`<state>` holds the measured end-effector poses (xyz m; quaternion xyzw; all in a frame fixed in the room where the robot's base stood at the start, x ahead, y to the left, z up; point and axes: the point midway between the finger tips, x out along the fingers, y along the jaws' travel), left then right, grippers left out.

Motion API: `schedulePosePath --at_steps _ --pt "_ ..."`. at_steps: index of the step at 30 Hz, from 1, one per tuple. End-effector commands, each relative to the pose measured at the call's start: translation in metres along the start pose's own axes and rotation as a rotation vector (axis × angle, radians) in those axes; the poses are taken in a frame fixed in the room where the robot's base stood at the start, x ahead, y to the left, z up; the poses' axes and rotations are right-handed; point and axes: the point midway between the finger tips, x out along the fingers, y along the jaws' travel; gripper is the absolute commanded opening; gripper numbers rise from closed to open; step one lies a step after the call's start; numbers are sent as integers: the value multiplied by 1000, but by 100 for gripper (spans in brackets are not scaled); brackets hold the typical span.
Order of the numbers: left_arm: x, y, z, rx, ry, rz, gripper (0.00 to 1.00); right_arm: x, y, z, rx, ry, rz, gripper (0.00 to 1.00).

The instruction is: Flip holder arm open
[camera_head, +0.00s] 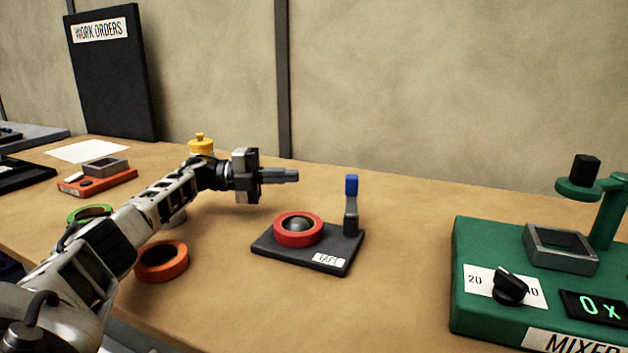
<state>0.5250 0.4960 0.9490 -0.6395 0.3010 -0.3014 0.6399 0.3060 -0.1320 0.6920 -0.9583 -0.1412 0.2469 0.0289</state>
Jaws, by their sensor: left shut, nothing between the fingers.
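The tape holder (334,250) is a dark flat base with a white label on the table. A red tape roll (298,229) sits on it around a grey rounded hub. The holder arm (351,207) stands upright at the base's right side, with a blue tip, clear of the roll. My left gripper (295,175) is shut and empty. It appears behind and above the roll, left of the blue tip and apart from it. My right gripper is not in view.
An orange ring (161,261) and a green ring (88,213) lie near my left arm. A yellow-capped container (200,145) stands behind that arm. A green mixer (490,258) stands at the right. The table between holder and mixer is clear.

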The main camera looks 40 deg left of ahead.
Motion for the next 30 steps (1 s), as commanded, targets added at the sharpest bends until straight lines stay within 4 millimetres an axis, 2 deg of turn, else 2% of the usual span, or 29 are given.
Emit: schedulePosePath --at_steps 3,9,26,30 --pt "-19 1 0 0 -2 0 0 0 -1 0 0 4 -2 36" --pt "-32 0 0 0 0 0 0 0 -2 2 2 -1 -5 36" --pt "-32 0 0 -1 1 0 0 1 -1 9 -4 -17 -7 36" --pt "-32 -9 0 0 1 0 0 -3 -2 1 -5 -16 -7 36"
